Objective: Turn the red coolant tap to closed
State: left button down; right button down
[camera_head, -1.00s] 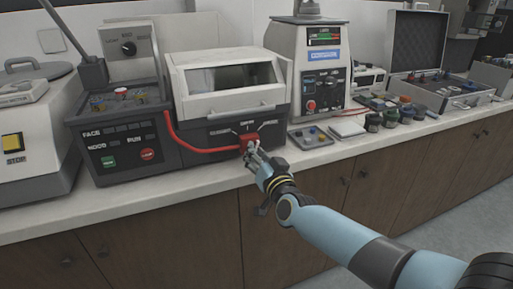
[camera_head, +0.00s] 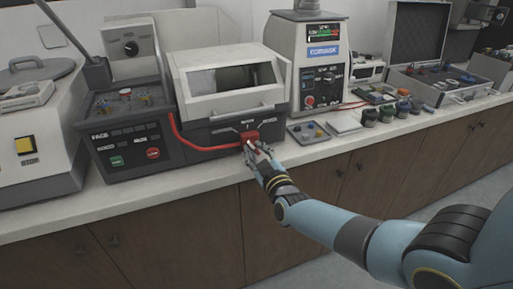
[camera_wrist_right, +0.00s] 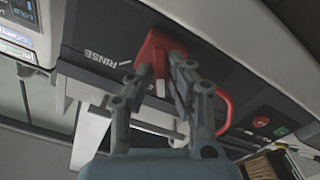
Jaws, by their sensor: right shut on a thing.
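The red coolant tap (camera_head: 248,136) is on the dark front panel below the white-hooded machine (camera_head: 228,82). A red hose (camera_head: 196,148) runs to it from the left. My right gripper (camera_head: 254,149) is at the tap from the front, its fingers closed on it. In the right wrist view, the red tap (camera_wrist_right: 160,45) shows between and beyond the fingertips of the gripper (camera_wrist_right: 163,76). The word RINSE is readable on the panel beside it; the tap's exact angle is hard to tell. My left gripper is not in view.
A control box (camera_head: 125,130) with green and red buttons stands left of the hooded machine. The mounting press (camera_head: 308,62) stands to its right, with a small tray (camera_head: 309,132) in front. Several jars (camera_head: 386,112) stand farther right. The worktop's front strip is mostly clear.

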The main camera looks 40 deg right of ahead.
jog(key=shift+n+p, duration=0.3)
jog(key=shift+n, duration=0.9)
jog(key=c, duration=1.2)
grip_release()
jog(key=shift+a, duration=0.1)
jog(key=shift+c, duration=0.2)
jog(key=shift+s, duration=0.1)
jog(key=v, duration=1.1)
jog(key=shift+s, duration=0.35)
